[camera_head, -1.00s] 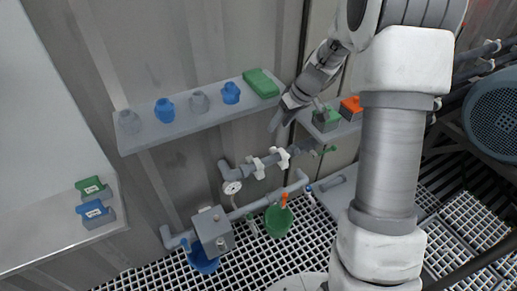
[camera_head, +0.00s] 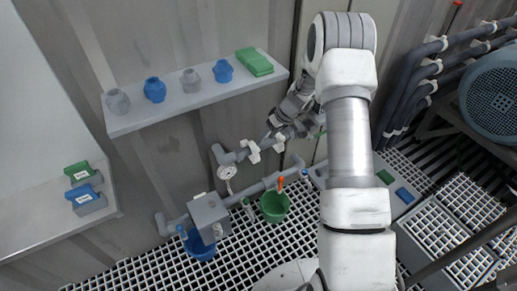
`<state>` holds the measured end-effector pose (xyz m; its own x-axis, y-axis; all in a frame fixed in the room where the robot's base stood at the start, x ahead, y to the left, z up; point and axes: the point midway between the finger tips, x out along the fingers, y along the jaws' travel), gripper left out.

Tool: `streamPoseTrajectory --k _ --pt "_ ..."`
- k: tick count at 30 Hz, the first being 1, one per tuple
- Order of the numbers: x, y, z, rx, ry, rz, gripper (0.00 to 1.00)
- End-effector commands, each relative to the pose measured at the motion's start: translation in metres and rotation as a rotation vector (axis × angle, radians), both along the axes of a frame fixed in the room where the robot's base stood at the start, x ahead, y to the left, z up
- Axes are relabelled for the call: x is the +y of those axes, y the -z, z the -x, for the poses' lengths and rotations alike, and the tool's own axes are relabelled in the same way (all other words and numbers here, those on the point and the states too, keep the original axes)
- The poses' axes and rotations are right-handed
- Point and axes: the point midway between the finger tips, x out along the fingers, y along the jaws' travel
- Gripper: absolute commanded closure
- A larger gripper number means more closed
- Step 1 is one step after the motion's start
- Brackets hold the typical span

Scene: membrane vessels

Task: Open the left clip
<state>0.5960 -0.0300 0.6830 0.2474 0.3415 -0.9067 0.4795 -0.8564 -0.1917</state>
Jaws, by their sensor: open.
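Two white clips sit side by side on a short grey pipe (camera_head: 226,157) on the wall. The left clip (camera_head: 253,151) is in plain view; whether it is open or closed is too small to tell. The right clip (camera_head: 279,143) is close below my gripper. My gripper (camera_head: 273,126) is open and empty, in front of the wall just above the pipe, up and to the right of the left clip. It appears apart from the left clip; whether it touches the right clip I cannot tell. My wrist hides the pipe's right end.
A shelf (camera_head: 140,122) with blue and grey vessels and a green box (camera_head: 255,62) is above the pipe. A gauge (camera_head: 227,173), a lower pipe (camera_head: 240,193), a grey box (camera_head: 209,218) and a green funnel (camera_head: 274,206) are below. A side bench (camera_head: 40,235) is at left.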

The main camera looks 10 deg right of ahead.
Motion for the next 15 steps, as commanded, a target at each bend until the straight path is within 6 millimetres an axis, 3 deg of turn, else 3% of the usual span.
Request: streamPoseTrajectory --k 1,6,15 --pt "0.005 0.014 -0.003 0.003 -0.002 0.000 0.40" --pt "0.017 0.045 -0.011 0.002 -0.002 0.000 0.40" --pt "0.027 0.072 -0.019 0.001 0.000 0.000 0.40"
